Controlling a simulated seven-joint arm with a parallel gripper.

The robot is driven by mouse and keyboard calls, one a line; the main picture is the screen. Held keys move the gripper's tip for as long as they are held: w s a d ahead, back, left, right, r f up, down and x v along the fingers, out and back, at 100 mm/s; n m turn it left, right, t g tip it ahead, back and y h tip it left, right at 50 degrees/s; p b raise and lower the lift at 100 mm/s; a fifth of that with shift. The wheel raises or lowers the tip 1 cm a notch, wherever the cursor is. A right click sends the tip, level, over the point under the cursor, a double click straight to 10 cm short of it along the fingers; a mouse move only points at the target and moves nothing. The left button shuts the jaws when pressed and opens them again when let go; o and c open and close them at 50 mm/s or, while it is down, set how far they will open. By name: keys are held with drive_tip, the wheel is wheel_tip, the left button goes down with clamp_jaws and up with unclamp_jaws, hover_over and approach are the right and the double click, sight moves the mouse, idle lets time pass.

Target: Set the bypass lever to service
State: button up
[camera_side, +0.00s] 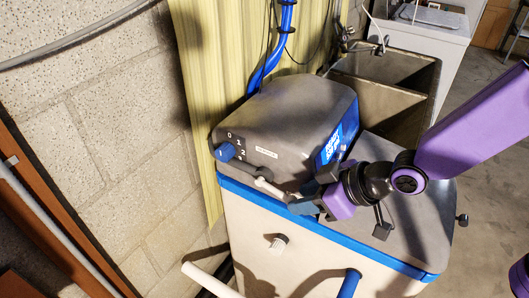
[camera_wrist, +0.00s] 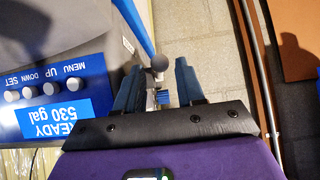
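A pale, short lever (camera_side: 268,187) sticks out at the lower front of the grey control head (camera_side: 300,115). Which marked position it is in cannot be read. In the wrist view a grey rounded knob (camera_wrist: 160,63) shows between my fingertips, seemingly the lever's end. My gripper (camera_side: 299,198) is at the front edge of the cabinet top, close to the lever. Its two blue fingers (camera_wrist: 158,82) are apart in the wrist view, and I see no clear contact with the knob.
A block wall (camera_side: 100,120) stands left. Buttons (camera_wrist: 42,88) and a "READY 530 gal" display (camera_wrist: 57,120) lie beside my gripper.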

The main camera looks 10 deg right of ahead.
sight(291, 197)
drive_tip(key=shift+x, duration=1.05)
drive_tip(key=c, duration=0.6)
drive_tip(key=shift+w+a+r, duration=0.15)
drive_tip(key=shift+a+r, duration=0.05)
drive_tip(key=shift+r, duration=1.05)
drive_tip(key=shift+w+a+r, duration=0.2)
drive_tip(key=shift+r, duration=0.35)
drive_tip(key=shift+w+a+r, duration=0.15)
drive_tip(key=shift+r, duration=0.45)
